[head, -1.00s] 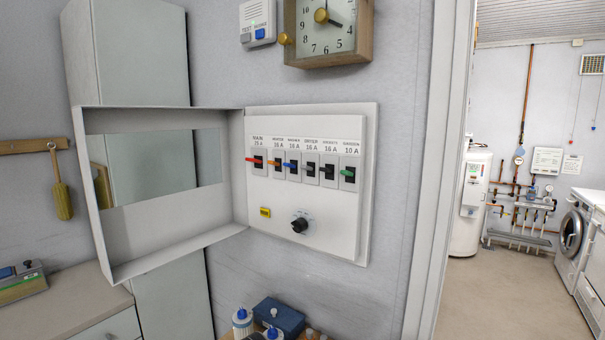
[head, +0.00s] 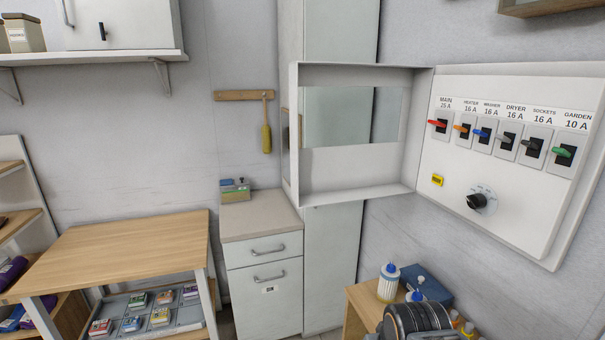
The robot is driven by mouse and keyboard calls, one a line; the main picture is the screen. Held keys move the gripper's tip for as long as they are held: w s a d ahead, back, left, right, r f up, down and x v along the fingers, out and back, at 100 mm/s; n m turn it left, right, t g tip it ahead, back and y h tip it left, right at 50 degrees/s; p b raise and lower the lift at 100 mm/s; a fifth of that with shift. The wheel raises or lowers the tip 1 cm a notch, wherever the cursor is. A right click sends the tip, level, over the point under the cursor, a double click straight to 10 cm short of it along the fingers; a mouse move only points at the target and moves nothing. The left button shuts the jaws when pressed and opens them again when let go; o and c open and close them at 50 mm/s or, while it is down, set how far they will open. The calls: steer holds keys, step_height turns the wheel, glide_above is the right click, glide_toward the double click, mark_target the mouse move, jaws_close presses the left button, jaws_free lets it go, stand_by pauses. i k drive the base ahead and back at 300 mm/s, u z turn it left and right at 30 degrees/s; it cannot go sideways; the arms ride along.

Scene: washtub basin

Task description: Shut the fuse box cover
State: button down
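The fuse box (head: 520,215) is on the wall at the right of the head view, with a row of switches with coloured levers, a yellow label and a black knob on its white face. Its cover (head: 345,172) is a shallow pale grey tray with a clear window. It stands wide open, swung out to the left from the box's left edge. A tall cabinet shows through the window. My gripper is not in view. A dark ringed part at the bottom right looks like my arm.
Below the box, a small wooden stand (head: 361,312) holds bottles and a blue box (head: 426,286). A drawer unit (head: 262,262) and a tall cabinet (head: 331,262) stand behind and below the cover. A wooden table (head: 125,248) is at left. Air before the cover looks clear.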

mark_target(320, 176)
steer(key=z, duration=0.25)
steer(key=k, duration=0.25)
steer(key=u, duration=1.55)
steer(key=i, duration=0.75)
steer(key=u, duration=0.4)
steer(key=i, duration=0.95)
steer(key=z, duration=0.3)
